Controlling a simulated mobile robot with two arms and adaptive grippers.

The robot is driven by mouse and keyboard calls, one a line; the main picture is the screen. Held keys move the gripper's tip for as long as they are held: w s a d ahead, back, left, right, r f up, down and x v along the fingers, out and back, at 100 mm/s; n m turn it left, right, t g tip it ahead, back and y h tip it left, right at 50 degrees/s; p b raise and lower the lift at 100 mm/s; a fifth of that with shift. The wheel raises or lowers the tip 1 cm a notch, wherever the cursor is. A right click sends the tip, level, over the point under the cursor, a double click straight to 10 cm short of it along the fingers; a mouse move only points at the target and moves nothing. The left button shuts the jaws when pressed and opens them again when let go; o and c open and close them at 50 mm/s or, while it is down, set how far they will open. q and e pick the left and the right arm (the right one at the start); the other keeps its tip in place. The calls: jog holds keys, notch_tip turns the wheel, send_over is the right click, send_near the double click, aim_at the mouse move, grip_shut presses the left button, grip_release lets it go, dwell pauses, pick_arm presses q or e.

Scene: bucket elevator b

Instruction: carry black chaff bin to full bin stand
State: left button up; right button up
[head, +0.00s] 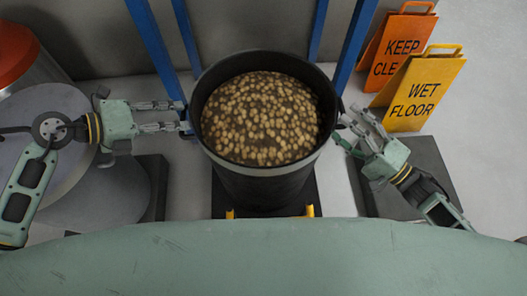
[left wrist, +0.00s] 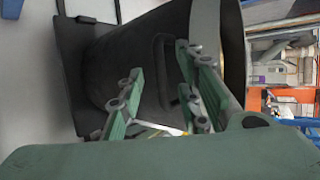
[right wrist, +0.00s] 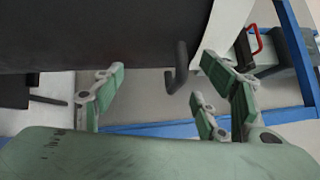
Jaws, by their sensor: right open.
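The black chaff bin (head: 262,178) stands upright in the middle of the head view, filled nearly to its rim with brown and tan lumps. My left gripper (head: 186,115) is at the bin's left side. In the left wrist view its fingers are apart, with the bin's dark side handle (left wrist: 160,70) between them; contact is unclear. My right gripper (head: 345,128) is open at the bin's right side. In the right wrist view a hooked handle (right wrist: 180,68) hangs between its spread fingers. I cannot tell which thing is the full bin stand.
A dark base with yellow brackets (head: 230,213) lies under the bin. Blue posts (head: 152,42) rise behind it. Yellow wet floor sign (head: 420,92) and orange sign (head: 399,45) stand at right. Dark flat plates (head: 425,160) lie either side. A red-topped metal drum (head: 14,55) is far left.

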pick_arm(q)
jog(key=shift+x, duration=0.8)
pick_arm(e)
jog(key=shift+w+a, duration=0.5)
pick_arm(q)
jog(key=shift+c, duration=0.3)
pick_arm(e)
jog(key=shift+c, duration=0.4)
